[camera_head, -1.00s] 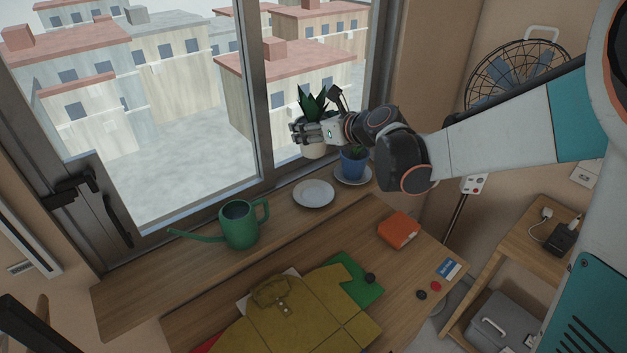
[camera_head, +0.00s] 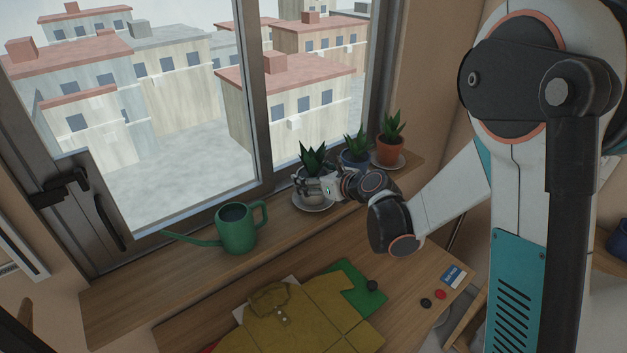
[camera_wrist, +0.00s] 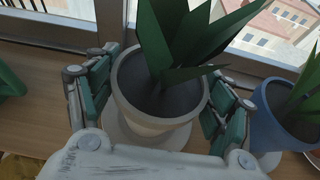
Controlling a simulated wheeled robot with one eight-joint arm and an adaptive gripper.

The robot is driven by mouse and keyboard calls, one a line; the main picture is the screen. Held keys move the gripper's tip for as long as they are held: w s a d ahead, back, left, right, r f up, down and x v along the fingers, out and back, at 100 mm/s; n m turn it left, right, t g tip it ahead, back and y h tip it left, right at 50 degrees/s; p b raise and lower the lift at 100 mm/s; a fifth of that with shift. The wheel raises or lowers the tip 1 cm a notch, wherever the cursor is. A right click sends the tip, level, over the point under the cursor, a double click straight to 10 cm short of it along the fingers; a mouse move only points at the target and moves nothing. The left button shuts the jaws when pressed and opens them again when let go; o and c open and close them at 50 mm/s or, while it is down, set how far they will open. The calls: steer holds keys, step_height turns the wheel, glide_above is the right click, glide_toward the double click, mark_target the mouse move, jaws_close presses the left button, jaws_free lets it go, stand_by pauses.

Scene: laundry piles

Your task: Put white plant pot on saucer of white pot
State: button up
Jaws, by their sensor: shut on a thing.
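The white plant pot (camera_wrist: 137,117) holds a spiky green plant (camera_head: 313,158). My gripper (camera_head: 316,186) is shut on the pot, with one finger on each side of it in the wrist view (camera_wrist: 160,85). The pot is upright over the white saucer (camera_head: 299,204) on the windowsill. The saucer shows partly below the pot in the wrist view (camera_wrist: 117,130). The pot looks centred and very close to the saucer or on it; I cannot tell whether they touch. My fingers hide part of the pot in the head view.
A blue pot (camera_wrist: 275,122) with a plant stands close to the right of my gripper. A terracotta pot (camera_head: 389,151) stands beyond it. A green watering can (camera_head: 236,232) stands to the left on the sill (camera_head: 150,270). A mustard shirt (camera_head: 300,318) lies on the table below.

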steer(key=o, duration=1.4)
steer(key=shift+s, duration=0.1)
